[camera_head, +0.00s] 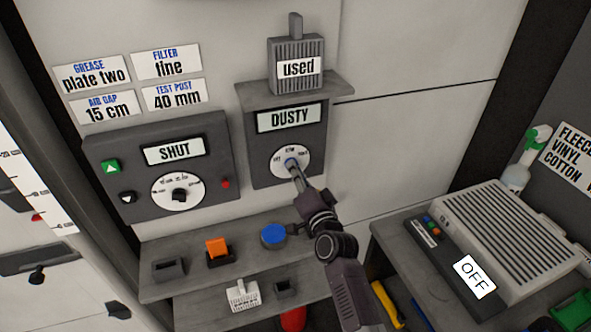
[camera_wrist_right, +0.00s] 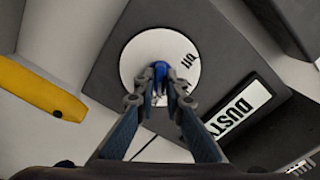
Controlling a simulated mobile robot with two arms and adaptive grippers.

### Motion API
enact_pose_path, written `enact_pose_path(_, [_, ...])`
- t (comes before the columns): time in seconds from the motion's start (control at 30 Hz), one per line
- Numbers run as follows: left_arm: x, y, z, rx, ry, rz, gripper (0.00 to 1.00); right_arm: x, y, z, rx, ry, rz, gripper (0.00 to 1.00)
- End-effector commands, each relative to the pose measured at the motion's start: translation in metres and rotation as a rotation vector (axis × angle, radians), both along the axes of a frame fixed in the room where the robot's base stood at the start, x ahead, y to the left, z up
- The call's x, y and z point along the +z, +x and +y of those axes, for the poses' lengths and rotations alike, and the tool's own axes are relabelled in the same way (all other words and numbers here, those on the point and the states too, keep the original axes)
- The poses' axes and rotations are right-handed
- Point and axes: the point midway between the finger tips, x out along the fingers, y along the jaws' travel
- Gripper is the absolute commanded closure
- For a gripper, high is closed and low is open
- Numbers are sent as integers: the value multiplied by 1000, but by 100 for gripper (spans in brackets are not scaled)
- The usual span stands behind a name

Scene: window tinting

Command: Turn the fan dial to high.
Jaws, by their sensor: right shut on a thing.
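The dial with a white round face (camera_head: 280,170) sits on a grey panel (camera_head: 262,146) under a "DUSTY" display (camera_head: 289,117). Its small blue knob (camera_head: 290,161) is at the middle of the face. My right gripper (camera_head: 296,172) reaches up from below right and is shut on the blue knob, which also shows between the fingertips in the right wrist view (camera_wrist_right: 160,69). The marks round the dial are too small or covered to read surely, so I cannot tell its setting. My left gripper is not in view.
Left of the panel is a control box with a "SHUT" display (camera_head: 174,151) and another dial (camera_head: 163,197). A "used" filter block (camera_head: 296,47) stands on the ledge above. Below, a shelf holds an orange block (camera_head: 217,246) and a blue disc (camera_head: 273,234). A unit marked "OFF" (camera_head: 475,278) is at right.

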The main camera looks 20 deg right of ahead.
Motion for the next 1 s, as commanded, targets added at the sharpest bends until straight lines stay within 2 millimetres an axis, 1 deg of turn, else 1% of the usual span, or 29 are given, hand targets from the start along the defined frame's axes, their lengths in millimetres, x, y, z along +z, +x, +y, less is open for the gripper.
enact_pose_path(0.3, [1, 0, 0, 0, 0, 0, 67, -2, 0, 0, 1, 78, 6, 100])
enact_pose_path(0.73, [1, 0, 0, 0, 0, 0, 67, -2, 0, 1, 1, 86, 6, 100])
enact_pose_path(0.77, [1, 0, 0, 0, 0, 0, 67, -2, 0, 1, 1, 86, 6, 87])
enact_pose_path(0.8, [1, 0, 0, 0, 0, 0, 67, -2, 0, 1, 1, 85, 6, 82])
enact_pose_path(0.9, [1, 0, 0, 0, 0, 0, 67, -1, 0, 0, 1, 84, 6, 72])
enact_pose_path(1.0, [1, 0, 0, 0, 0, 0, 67, -1, 0, 0, 1, 83, 5, 72])
